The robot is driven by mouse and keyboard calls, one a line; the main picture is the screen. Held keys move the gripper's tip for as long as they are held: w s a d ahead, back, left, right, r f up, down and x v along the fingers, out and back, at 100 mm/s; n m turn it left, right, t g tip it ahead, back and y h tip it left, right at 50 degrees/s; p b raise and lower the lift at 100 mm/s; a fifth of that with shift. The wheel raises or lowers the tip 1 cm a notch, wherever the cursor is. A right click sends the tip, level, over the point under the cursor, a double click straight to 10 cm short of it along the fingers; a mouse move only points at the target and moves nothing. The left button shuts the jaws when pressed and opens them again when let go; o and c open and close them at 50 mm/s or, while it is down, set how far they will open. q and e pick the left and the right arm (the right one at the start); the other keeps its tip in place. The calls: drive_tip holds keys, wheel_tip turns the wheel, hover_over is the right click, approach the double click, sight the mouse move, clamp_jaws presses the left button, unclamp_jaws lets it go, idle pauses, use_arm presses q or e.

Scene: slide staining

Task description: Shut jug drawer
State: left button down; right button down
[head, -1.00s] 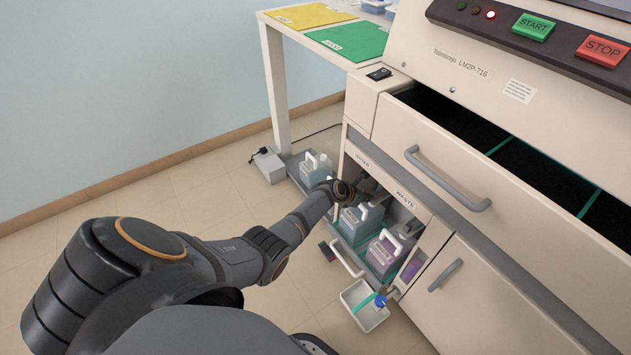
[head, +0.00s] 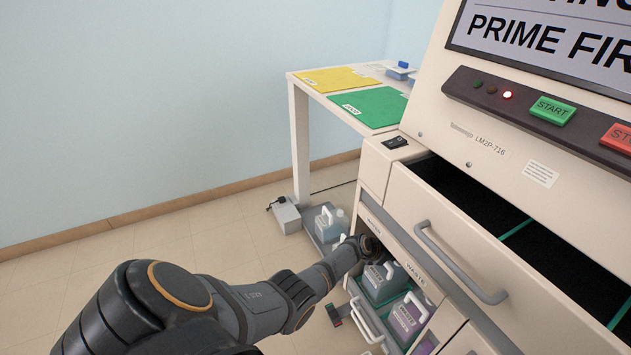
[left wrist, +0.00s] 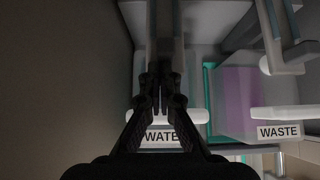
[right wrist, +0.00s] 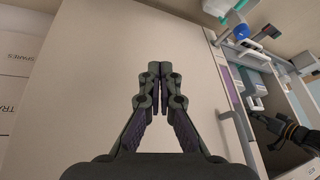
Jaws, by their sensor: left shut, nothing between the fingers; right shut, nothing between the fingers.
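The open jug drawer, with its pale bar handle (head: 368,320), is low in the machine's front in the head view. It holds a grey-blue jug (head: 380,283) and a purple jug (head: 408,316). The purple jug also shows in the left wrist view (left wrist: 238,100). My left arm reaches down to the drawer's far side, by the grey-blue jug; the fingers are hidden in the head view. In its wrist view my left gripper (left wrist: 160,92) is shut and empty, above the WATER label (left wrist: 161,137). My right gripper (right wrist: 157,70) is shut and empty before a plain cream panel (right wrist: 85,75).
The large upper drawer (head: 450,225) is open above the jug drawer. A side table with yellow (head: 340,79) and green (head: 368,107) mats stands behind. Another jug (head: 330,222) stands on a floor tray left of the machine. The right wrist view shows a blue-capped item (right wrist: 240,31).

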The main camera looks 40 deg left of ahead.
use_arm(q)
drive_tip(key=shift+w+d+r, duration=0.1)
drive_tip(key=shift+w+r, duration=0.2)
drive_tip(key=shift+r, duration=0.2)
drive_tip(key=v, duration=0.7)
drive_tip(key=shift+s+f, duration=0.3)
drive_tip(key=shift+s, duration=0.15)
